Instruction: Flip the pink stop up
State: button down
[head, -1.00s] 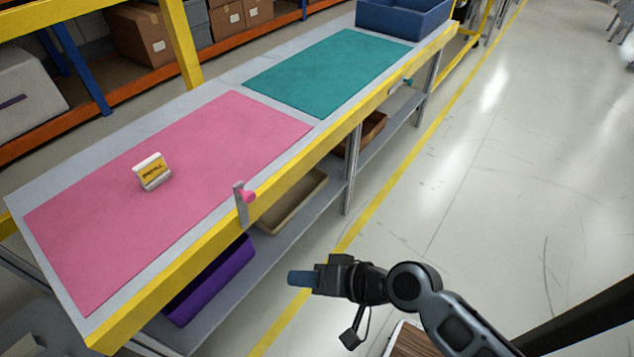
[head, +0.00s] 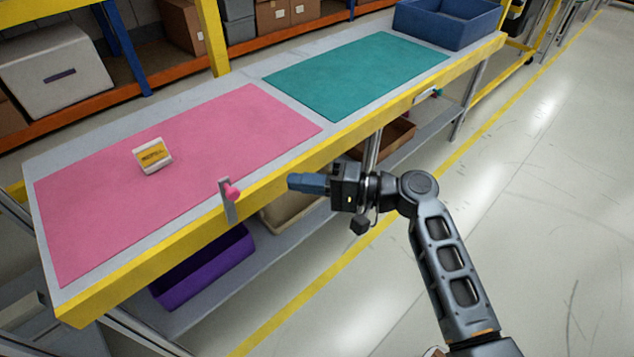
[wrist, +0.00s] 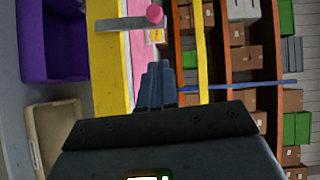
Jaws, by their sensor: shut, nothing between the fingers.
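The pink stop (head: 232,192) is a pink knob on a grey metal plate (head: 228,208) at the yellow front edge of the bench, beside the pink mat (head: 200,150). The plate stands upright across the edge. My gripper (head: 292,182) is shut and empty, to the right of the stop and apart from it, in front of the bench edge. In the wrist view the pink knob (wrist: 154,14) and its grey plate (wrist: 125,24) show at the top, beyond the shut fingertips (wrist: 158,68).
A small white and yellow box (head: 153,156) sits on the pink mat. A teal mat (head: 355,75) and a blue bin (head: 447,22) lie farther right. A purple bin (head: 205,268) and a beige tray (head: 290,212) are on the lower shelf. The floor at right is clear.

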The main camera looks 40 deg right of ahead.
jog(key=w+a, duration=0.4)
jog(key=a, duration=0.3)
jog(key=shift+w+f+p, duration=0.25)
jog(key=shift+w+p, duration=0.05)
jog(key=shift+p, duration=0.05)
jog(key=shift+a, duration=0.15)
